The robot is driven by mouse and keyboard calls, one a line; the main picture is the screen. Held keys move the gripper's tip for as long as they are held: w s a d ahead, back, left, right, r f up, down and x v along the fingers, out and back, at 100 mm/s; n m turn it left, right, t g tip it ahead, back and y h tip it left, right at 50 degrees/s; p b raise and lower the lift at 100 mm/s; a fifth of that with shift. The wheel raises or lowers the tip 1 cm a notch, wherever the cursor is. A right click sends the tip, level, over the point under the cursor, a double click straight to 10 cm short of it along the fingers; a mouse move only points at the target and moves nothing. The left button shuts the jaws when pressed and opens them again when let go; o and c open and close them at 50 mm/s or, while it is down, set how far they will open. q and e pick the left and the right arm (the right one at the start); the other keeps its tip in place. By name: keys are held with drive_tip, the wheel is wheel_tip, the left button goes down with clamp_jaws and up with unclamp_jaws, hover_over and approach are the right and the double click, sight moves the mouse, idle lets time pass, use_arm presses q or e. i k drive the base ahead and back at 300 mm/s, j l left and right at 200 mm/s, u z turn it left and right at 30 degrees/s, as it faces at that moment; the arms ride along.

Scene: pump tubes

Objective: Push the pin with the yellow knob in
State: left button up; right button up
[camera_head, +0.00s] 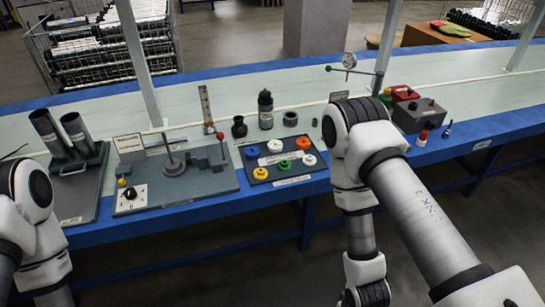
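A small yellow knob (122,182) shows at the front left of a grey fixture plate (200,184), just above a white panel with a black dial (130,194). Its pin is too small to make out, so I cannot tell how far in it sits. A red-tipped lever (220,137) and an upright post (168,145) stand on the same plate. My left arm is at the left edge, left of the fixture. My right arm is bent down at the right. Both grippers are out of the picture.
A black tray (312,178) with several coloured discs lies right of the fixture. Two grey tubes (76,130) stand in a holder on its left. A black bottle (265,110), a grey box (418,116) and a dial gauge (349,61) stand farther along the blue-edged bench (250,80).

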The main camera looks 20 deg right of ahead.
sight(121, 182)
drive_tip(key=i+j, duration=0.3)
drive_tip(key=i, duration=0.2)
drive_tip(key=i+j, duration=0.25)
drive_tip(key=i, duration=0.3)
drive_tip(key=j+u, duration=0.05)
